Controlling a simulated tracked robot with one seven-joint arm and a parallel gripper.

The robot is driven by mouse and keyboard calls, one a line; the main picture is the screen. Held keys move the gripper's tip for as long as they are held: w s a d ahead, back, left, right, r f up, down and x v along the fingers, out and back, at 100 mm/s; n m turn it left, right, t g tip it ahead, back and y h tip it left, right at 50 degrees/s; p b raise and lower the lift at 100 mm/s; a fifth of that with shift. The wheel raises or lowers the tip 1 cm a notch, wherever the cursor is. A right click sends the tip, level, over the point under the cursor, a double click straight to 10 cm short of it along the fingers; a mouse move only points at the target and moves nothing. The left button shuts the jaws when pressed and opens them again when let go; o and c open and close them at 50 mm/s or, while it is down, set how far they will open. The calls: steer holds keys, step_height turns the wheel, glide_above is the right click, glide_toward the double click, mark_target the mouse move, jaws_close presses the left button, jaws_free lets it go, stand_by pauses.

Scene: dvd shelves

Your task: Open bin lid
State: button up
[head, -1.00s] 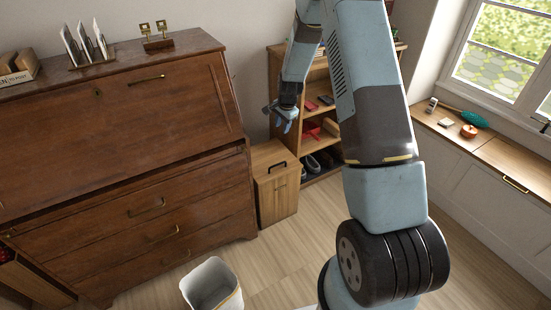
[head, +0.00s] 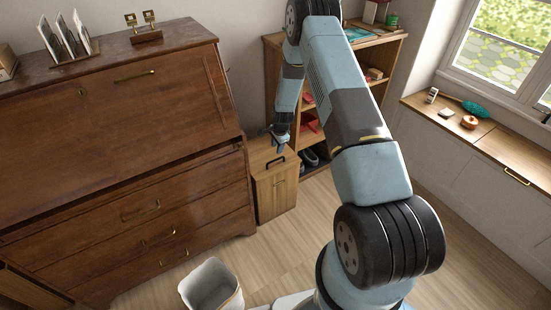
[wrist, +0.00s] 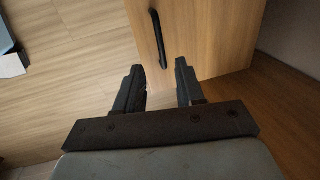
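A wooden bin (head: 276,196) stands on the floor between the brown desk and the shelf. Its wooden lid (head: 262,155) is closed and carries a black bar handle (head: 276,162). In the wrist view the lid (wrist: 212,38) shows with the black handle (wrist: 157,40) just beyond my fingertips. My gripper (head: 278,146) is above the bin, close to the handle. In the wrist view my gripper (wrist: 157,68) is open, with an empty gap between its fingers. The handle lines up roughly with that gap, and the fingers do not appear to be around it.
The brown desk (head: 110,150) stands close on the bin's left. A wooden shelf (head: 310,175) with several small items is behind and right. An open white bin (head: 212,285) stands on the floor in front. Clear floor (head: 300,235) lies between. A window bench (head: 470,140) is at right.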

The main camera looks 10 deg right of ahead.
steer(key=f, duration=0.3)
steer(key=w+f, duration=0.1)
steer(key=f, duration=0.5)
steer(key=shift+w+a+f, duration=0.15)
steer(key=shift+w+a, duration=0.15)
steer(key=shift+w, duration=0.1)
jaws_close()
